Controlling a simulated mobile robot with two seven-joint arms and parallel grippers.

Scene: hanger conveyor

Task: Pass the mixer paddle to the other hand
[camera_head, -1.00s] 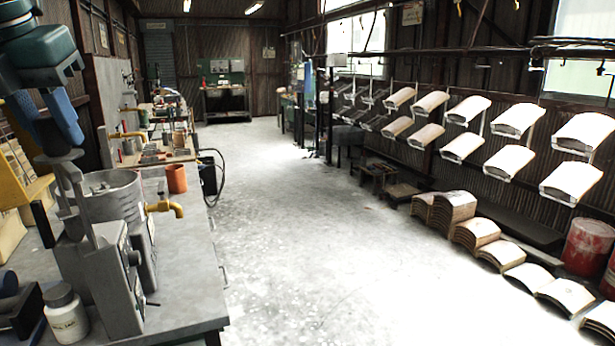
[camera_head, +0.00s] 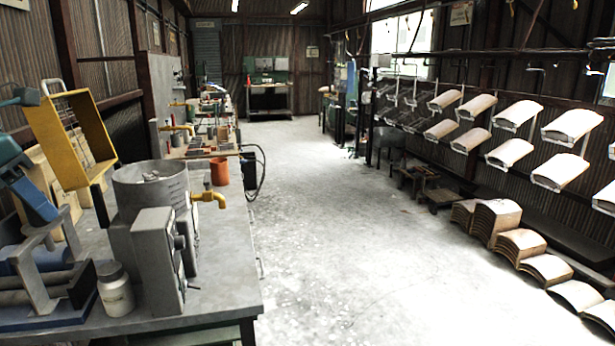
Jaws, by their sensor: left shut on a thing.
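My left gripper (camera_head: 38,270), grey below a blue wrist, is at the left edge of the head view, low over the near left end of the workbench (camera_head: 215,285). It is shut on the mixer paddle. The paddle is hard to make out among the grey finger parts and the items behind them. The gripper is left of the grey metal pot (camera_head: 150,190) and the white labelled bottle (camera_head: 115,288). My right gripper is not in view.
A grey box-shaped machine (camera_head: 155,262) with knobs stands in front of the pot. A yellow open-sided bin (camera_head: 85,125) is behind my left arm. An orange cup (camera_head: 219,172) and yellow tap (camera_head: 210,198) are farther along.

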